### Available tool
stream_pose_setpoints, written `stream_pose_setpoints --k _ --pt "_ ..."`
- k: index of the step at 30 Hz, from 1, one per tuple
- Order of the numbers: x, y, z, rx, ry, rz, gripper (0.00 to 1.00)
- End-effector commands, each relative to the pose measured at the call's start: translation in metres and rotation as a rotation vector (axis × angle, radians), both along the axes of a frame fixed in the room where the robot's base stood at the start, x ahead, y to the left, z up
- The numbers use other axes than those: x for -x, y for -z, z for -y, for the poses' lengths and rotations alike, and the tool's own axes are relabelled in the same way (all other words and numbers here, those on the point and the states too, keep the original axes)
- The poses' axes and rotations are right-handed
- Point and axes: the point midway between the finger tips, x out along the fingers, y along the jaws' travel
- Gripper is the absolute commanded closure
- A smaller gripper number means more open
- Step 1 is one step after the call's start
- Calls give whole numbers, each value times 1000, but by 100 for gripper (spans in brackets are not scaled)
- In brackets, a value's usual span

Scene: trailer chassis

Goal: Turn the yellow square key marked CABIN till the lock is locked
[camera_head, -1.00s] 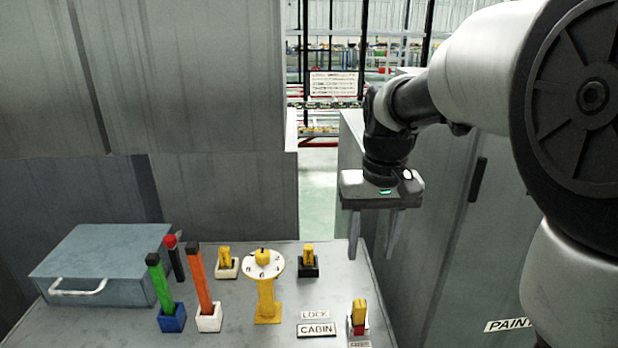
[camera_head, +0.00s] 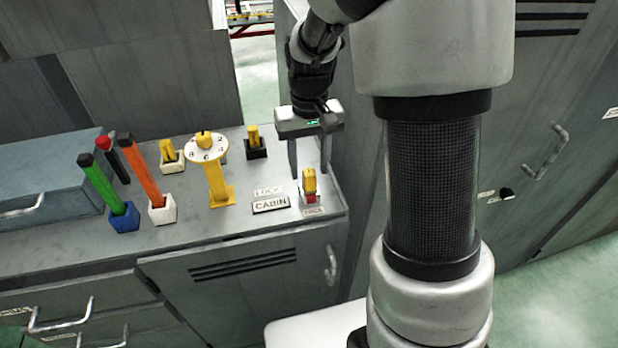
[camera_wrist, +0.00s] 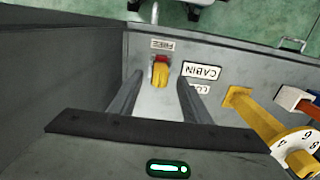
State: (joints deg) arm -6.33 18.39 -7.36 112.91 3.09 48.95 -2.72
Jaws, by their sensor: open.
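The yellow square key (camera_head: 309,182) stands upright on a red and white base near the right front corner of the cabinet top. The CABIN label (camera_head: 270,205) lies to its left, with a LOCK label (camera_head: 268,190) behind that and a FREE label (camera_head: 313,211) in front of the key. My gripper (camera_head: 307,174) is open and points down, just behind and above the key. In the wrist view the key (camera_wrist: 160,72) shows beyond and between the fingertips of my gripper (camera_wrist: 160,80), with nothing held. I cannot tell whether the fingers touch the key.
A yellow post with a numbered dial (camera_head: 206,150) stands to the left. Yellow pieces in a black base (camera_head: 256,150) and a white base (camera_head: 171,165) stand behind. Green (camera_head: 99,185) and orange (camera_head: 139,168) sticks and a blue box (camera_head: 50,170) are further left. Tall panels rise behind.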

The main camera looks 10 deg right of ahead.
Motion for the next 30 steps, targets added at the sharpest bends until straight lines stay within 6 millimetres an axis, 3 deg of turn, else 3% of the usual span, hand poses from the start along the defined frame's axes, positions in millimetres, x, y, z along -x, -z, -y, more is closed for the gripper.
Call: stream_pose_setpoints --k 3,9,20,27,30 --pt "1 21 0 1 0 -2 56" --pt "0 39 0 0 1 -1 56" --pt "0 42 0 0 0 1 56" --pt "0 42 0 0 0 1 97" --pt "0 42 0 0 7 1 100"
